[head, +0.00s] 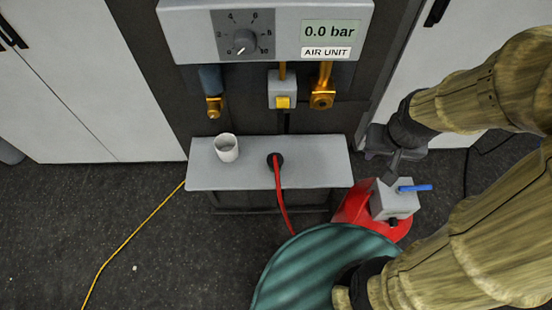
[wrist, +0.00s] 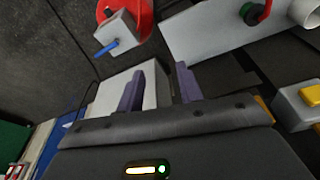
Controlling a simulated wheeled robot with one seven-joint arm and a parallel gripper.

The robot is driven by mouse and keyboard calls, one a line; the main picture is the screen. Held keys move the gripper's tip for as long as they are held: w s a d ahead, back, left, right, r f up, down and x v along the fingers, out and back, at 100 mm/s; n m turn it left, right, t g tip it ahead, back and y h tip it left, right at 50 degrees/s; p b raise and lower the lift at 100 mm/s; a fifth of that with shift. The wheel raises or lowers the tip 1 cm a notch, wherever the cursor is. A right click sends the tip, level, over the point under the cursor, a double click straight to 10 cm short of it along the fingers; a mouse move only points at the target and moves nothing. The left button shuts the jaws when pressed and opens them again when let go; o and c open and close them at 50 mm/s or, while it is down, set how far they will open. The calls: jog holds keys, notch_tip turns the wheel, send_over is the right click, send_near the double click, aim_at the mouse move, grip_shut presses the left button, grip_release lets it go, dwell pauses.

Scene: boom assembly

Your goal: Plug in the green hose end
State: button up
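In the head view, a red hose (head: 281,195) rises to a dark round end (head: 275,160) in the grey shelf. In the wrist view this end (wrist: 251,14) shows a green ring, with red hose beside it. Above the shelf, under the air unit, are a brass fitting on a blue-grey stem (head: 213,106) and another brass fitting (head: 322,97). My gripper (head: 378,143) is to the right of the shelf, apart from the hose end. In the wrist view its two dark fingers (wrist: 159,85) are apart, with nothing held between them.
The grey shelf (head: 318,176) also carries a white cup (head: 227,148). A grey box with a yellow button (head: 283,90) hangs between the fittings. A red tank (head: 357,206) with a grey box and blue lever (head: 415,188) stands below my gripper. A yellow cable (head: 128,240) lies on the left floor.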

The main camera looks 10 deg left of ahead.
jog(key=shift+o, duration=0.4)
jog(key=o, duration=0.4)
jog(key=shift+c, duration=0.2)
jog(key=o, duration=0.4)
jog(key=shift+w+a+f, duration=0.1)
jog(key=shift+w+a, duration=0.15)
jog(key=shift+a, duration=0.1)
jog(key=g+b, duration=0.1)
jog(key=b, duration=0.3)
send_over(274, 158)
jog(key=s, duration=0.2)
notch_tip(274, 158, down, 4)
jog(key=shift+f, duration=0.15)
jog(key=f, duration=0.4)
jog(key=w+f, duration=0.1)
jog(key=f, duration=0.7)
jog(key=shift+w, duration=0.2)
